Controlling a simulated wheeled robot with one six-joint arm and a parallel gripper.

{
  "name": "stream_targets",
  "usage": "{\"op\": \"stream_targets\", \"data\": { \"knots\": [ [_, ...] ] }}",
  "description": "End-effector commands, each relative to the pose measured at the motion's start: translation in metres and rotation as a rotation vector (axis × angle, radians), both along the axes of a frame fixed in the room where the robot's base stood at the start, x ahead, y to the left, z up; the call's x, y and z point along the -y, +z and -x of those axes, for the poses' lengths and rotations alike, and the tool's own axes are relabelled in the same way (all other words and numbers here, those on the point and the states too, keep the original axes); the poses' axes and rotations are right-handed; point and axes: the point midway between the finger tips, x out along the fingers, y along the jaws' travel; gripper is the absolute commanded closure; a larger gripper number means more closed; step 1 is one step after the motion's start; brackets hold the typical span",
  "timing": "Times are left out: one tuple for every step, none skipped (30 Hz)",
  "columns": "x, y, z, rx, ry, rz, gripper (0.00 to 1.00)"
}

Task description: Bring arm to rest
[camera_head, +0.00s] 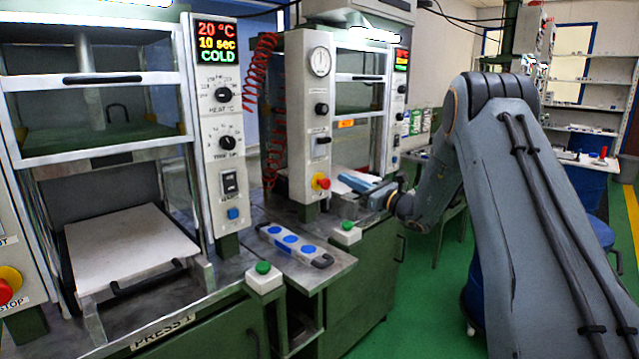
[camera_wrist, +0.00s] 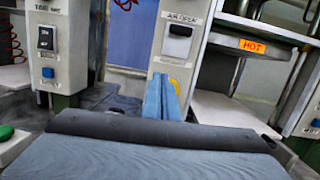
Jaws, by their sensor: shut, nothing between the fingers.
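My arm reaches in from the right in the head view, bent at a high elbow, with its far end low beside the second press (camera_head: 305,110). My gripper (camera_head: 350,180) shows there as a blue piece pointing left, near that press's control column and above the bench. In the wrist view the blue fingers of my gripper (camera_wrist: 162,98) lie together, with nothing seen between them. They point toward the column with a grey switch (camera_wrist: 178,45). Whether the fingertips touch anything cannot be told.
The first press (camera_head: 130,245), with a pale plate, stands at left; its display (camera_head: 217,42) reads 20 °C, 10 sec, COLD. A tray with blue discs (camera_head: 292,243) lies on the bench between green buttons (camera_head: 263,268). An orange HOT label (camera_wrist: 252,46) marks the second press. Green floor is clear at centre right.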

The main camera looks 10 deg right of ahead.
Motion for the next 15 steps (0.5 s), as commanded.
{"op": "stream_targets", "data": {
  "knots": [
    [-0.019, -0.001, 0.011, -0.017, 0.041, 0.055, 1.00],
    [-0.031, -0.005, 0.021, -0.030, 0.072, 0.100, 1.00],
    [-0.049, -0.012, 0.036, -0.048, 0.119, 0.166, 1.00],
    [-0.063, -0.018, 0.049, -0.061, 0.160, 0.224, 1.00],
    [-0.076, -0.024, 0.064, -0.072, 0.201, 0.284, 1.00],
    [-0.092, -0.032, 0.085, -0.084, 0.258, 0.365, 1.00],
    [-0.102, -0.039, 0.101, -0.092, 0.302, 0.426, 1.00],
    [-0.112, -0.046, 0.118, -0.097, 0.345, 0.488, 1.00],
    [-0.122, -0.055, 0.141, -0.100, 0.404, 0.570, 1.00],
    [-0.128, -0.062, 0.159, -0.100, 0.450, 0.632, 1.00],
    [-0.134, -0.068, 0.178, -0.098, 0.495, 0.692, 1.00],
    [-0.139, -0.077, 0.202, -0.091, 0.556, 0.774, 1.00],
    [-0.142, -0.083, 0.220, -0.083, 0.601, 0.837, 1.00],
    [-0.143, -0.088, 0.239, -0.073, 0.648, 0.897, 1.00],
    [-0.143, -0.096, 0.263, -0.056, 0.712, 0.980, 1.00]
  ]
}}
